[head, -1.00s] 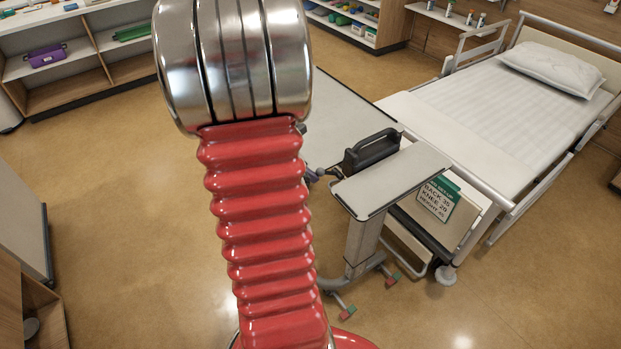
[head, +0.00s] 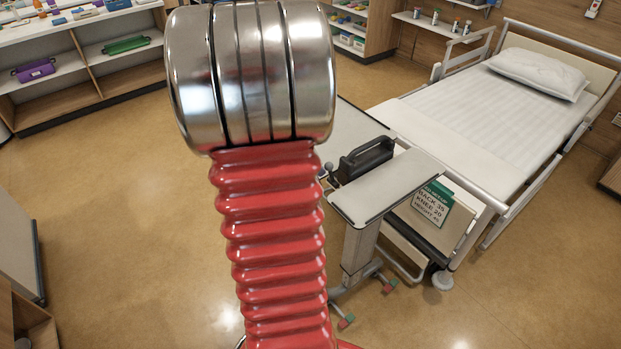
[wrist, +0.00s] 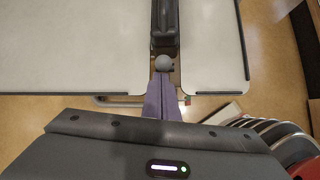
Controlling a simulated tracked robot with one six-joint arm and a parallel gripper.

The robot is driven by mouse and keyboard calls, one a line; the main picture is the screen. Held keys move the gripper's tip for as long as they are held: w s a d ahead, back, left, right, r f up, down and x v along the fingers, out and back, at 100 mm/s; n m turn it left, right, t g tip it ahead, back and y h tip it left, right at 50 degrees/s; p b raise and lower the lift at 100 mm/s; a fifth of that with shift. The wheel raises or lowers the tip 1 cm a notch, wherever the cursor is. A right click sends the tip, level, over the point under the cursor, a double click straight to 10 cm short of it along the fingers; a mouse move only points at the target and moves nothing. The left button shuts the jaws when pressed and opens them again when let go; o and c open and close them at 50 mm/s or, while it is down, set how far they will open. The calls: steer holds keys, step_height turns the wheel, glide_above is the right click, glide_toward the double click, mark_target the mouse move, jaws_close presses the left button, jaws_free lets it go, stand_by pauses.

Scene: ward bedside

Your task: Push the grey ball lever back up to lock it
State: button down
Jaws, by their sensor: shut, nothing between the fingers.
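The grey ball (wrist: 162,62) of the lever shows in the wrist view, just below a dark bar in the gap between two pale table panels. A small grey ball (head: 329,168) also shows in the head view beside my arm, left of the dark handle. My gripper (wrist: 162,77) has its purple-grey fingers shut and empty. The fingertips lie directly below the ball in the picture, very close to it; I cannot tell whether they touch. In the head view my red arm hides the gripper. The lever's stem is mostly hidden.
The overbed table (head: 385,187) stands at the foot of the bed (head: 490,100), with a dark handle (head: 366,158) beside its top. A green-topped sign (head: 433,203) hangs at the bed end. Open floor (head: 130,200) lies to the left.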

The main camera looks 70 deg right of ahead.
steer(key=shift+s+d+r, duration=0.3)
steer(key=shift+s+d, duration=0.05)
steer(key=shift+d, duration=0.2)
steer(key=shift+s+d+r, duration=0.25)
steer(key=shift+s+d, duration=0.05)
steer(key=shift+d, duration=0.25)
steer(key=shift+s+d+r, duration=0.3)
steer(key=shift+s+d, duration=0.05)
steer(key=shift+d, duration=0.2)
step_height(320, 180, up, 9)
steer(key=w+a, duration=0.1)
steer(key=a, duration=0.1)
steer(key=shift+w, duration=0.25)
stand_by(0.6)
